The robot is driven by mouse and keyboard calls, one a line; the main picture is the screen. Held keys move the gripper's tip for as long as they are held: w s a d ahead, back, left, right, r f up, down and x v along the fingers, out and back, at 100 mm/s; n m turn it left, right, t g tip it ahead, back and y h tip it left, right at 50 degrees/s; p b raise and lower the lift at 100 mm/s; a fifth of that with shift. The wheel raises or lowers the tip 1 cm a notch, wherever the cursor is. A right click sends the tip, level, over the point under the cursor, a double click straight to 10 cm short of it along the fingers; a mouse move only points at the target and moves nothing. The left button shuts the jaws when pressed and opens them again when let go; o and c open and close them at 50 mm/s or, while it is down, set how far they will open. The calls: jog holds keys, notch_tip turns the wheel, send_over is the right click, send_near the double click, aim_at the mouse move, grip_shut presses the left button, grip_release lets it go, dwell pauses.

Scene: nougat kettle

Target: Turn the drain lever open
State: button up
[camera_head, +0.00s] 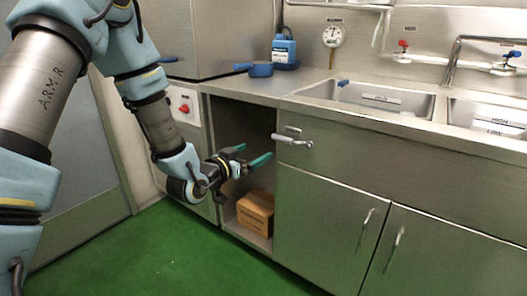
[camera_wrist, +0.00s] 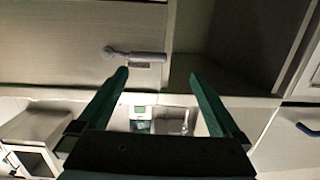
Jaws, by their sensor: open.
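The drain lever (camera_head: 293,139) is a grey handle on the steel front panel below the sinks. It lies about horizontal, with its pivot at the right and its grip pointing left, beside a small label plate. The lever also shows in the wrist view (camera_wrist: 145,57), beyond the fingertips, with its pivot at the left there. My gripper (camera_head: 254,153) is open and empty, in front of the open cabinet bay, to the left of the lever and slightly lower. Its two green fingers also show in the wrist view (camera_wrist: 159,74). They appear apart from the lever.
A cardboard box (camera_head: 256,213) sits low in the open bay. Two cabinet doors (camera_head: 318,216) with bar handles are below the lever. The green floor in front is clear.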

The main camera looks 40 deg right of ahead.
aim_at(281, 140)
jog(key=shift+h, duration=0.7)
jog(key=x, duration=0.4)
jog(key=s+x, duration=0.1)
jog(key=x, duration=0.2)
jog(key=s+x, duration=0.1)
jog(key=x, duration=0.3)
jog(key=shift+w+d+f+p, duration=0.15)
jog(key=shift+d+p, duration=0.25)
jog(key=shift+d, duration=0.2)
grip_shut()
